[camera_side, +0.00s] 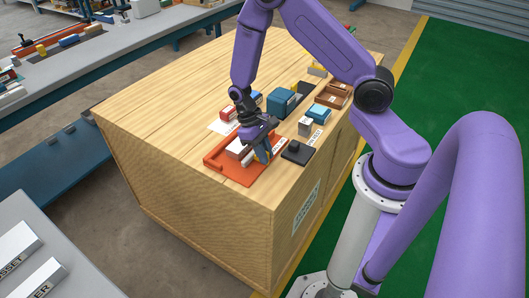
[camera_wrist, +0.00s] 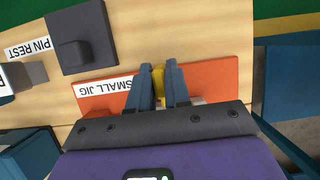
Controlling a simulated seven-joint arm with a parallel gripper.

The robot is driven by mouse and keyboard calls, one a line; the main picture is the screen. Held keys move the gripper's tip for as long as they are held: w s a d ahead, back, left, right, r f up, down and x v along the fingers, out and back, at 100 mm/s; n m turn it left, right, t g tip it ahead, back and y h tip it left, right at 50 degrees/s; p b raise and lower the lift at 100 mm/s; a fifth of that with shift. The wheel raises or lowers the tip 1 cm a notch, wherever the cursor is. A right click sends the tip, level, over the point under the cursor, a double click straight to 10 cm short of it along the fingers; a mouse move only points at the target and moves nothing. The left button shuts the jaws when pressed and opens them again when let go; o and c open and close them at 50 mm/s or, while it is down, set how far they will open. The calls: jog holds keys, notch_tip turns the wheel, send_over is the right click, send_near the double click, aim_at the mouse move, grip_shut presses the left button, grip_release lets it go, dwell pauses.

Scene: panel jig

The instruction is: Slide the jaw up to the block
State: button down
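The orange jig plate (camera_side: 236,171) lies on the wooden bench top; in the wrist view the plate (camera_wrist: 212,78) carries a "SMALL JIG" label (camera_wrist: 104,86). A pale block (camera_side: 237,147) sits on the plate, beside my gripper. My gripper (camera_side: 262,155) points down over the right part of the plate. In the wrist view my gripper (camera_wrist: 159,82) has its two blue-grey fingers on either side of a yellow piece (camera_wrist: 158,76), apparently the jaw's grip, and seems closed on it. The fingers and palm hide most of the jaw and block, so the gap between them cannot be told.
A dark pad with a raised peg (camera_side: 296,152) stands close right of the plate, by a "PIN REST" label (camera_wrist: 30,49). Behind are a grey block (camera_side: 305,126), blue boxes (camera_side: 281,102) and a brown tray (camera_side: 336,95). The bench top's left side is clear.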

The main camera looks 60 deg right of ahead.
jog(key=shift+w, duration=1.95)
jog(key=c, duration=1.2)
grip_release()
jog(key=shift+o, duration=0.2)
jog(key=v, duration=1.7)
jog(key=shift+r, duration=0.2)
jog(key=shift+w, duration=0.1)
